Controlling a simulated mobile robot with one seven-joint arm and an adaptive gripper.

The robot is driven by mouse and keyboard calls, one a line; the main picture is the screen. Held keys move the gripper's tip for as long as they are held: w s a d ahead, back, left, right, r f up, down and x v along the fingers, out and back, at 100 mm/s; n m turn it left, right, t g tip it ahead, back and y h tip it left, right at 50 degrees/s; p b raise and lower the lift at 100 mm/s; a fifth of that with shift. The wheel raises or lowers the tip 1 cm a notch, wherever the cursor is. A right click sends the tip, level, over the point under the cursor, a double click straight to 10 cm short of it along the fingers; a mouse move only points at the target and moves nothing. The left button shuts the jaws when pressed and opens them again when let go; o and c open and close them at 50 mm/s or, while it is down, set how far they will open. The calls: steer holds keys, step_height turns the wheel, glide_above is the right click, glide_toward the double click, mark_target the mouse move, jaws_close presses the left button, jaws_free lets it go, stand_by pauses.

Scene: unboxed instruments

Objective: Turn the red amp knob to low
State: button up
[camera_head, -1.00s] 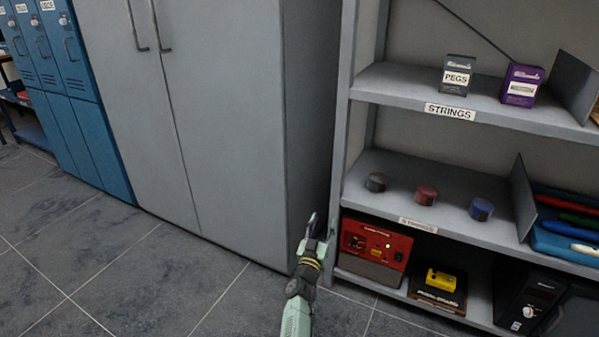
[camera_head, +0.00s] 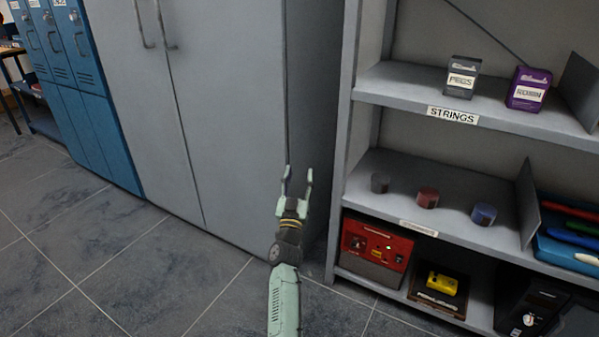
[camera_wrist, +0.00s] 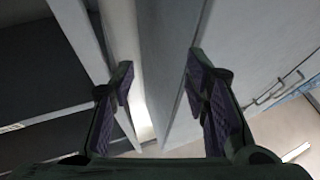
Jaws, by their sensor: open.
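The red amp (camera_head: 376,248) sits on the bottom shelf at its left end, with small knobs and a green light on its red panel. A dark knob (camera_head: 357,243) shows on the left of the panel; its setting is too small to read. My gripper (camera_head: 298,175) is open and empty in front of the grey cabinet, left of and higher than the amp, touching nothing. In the wrist view my gripper (camera_wrist: 160,95) shows both fingers apart, and the amp does not show.
The shelf unit (camera_head: 448,116) carries a grey box (camera_head: 462,77), a purple box (camera_head: 528,90) and several small round tins on its shelves. A yellow pedal (camera_head: 446,281) sits right of the amp. The grey cabinet (camera_head: 235,120) stands left. The floor (camera_head: 150,270) in front is clear.

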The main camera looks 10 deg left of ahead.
steer(key=shift+s+a+r, duration=0.1)
steer(key=shift+a+r, duration=0.25)
steer(key=shift+r, duration=0.5)
